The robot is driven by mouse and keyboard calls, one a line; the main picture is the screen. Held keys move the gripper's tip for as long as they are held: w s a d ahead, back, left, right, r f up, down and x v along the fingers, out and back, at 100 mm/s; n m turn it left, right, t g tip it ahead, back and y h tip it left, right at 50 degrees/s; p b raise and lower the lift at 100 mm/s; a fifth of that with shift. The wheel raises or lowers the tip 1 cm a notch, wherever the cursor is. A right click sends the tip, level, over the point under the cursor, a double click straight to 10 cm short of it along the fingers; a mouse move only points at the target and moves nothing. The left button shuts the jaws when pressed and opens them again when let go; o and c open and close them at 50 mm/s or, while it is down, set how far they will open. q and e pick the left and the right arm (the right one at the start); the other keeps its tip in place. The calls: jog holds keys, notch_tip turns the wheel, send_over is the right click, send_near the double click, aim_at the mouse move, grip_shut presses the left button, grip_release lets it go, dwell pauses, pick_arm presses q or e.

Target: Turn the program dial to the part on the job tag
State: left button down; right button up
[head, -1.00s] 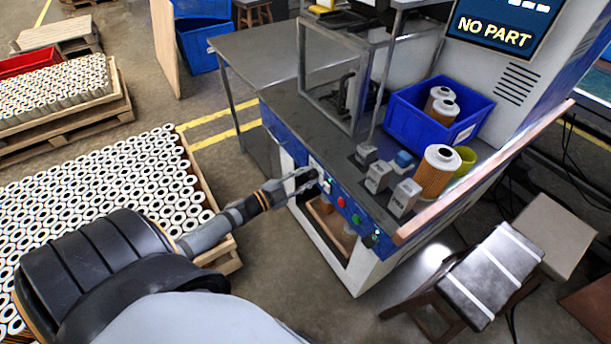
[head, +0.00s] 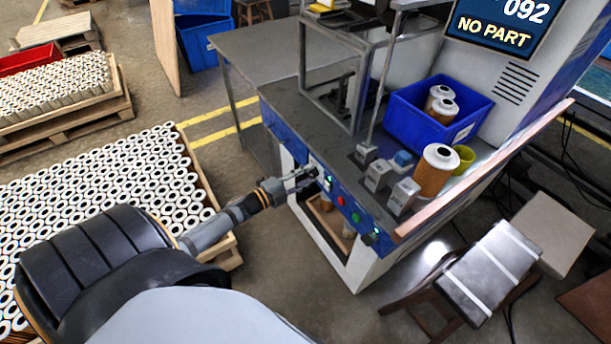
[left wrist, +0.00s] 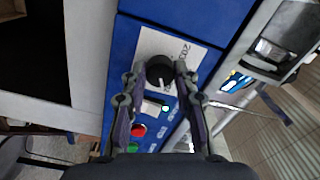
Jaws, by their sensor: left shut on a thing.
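The program dial (left wrist: 160,66) is a black knob with a white pointer line, on a white plate on the blue front panel. My left gripper (left wrist: 159,76) has one finger on each side of the dial and is shut on it. In the head view my left gripper (head: 308,178) reaches the panel from the left and mostly hides the dial. The screen (head: 497,24) reads "092", its upper part cut off, above "NO PART". Part of a number shows on the dial plate (left wrist: 185,50). I cannot make out a job tag. My right gripper is not in view.
A red button (head: 340,200) and a green button (head: 356,218) sit beside the dial. On the bench stand a blue bin (head: 413,120) with filter cartridges, a single cartridge (head: 436,172) and grey blocks (head: 403,196). A pallet of cartridges (head: 100,200) lies left.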

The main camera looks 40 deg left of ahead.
pick_arm(q)
jog(key=shift+f, duration=0.1)
jog(key=c, duration=1)
grip_release()
jog(key=shift+s+a, duration=0.15)
jog(key=shift+s, duration=0.2)
jog(key=v, duration=1.1)
jog(key=shift+s, duration=0.2)
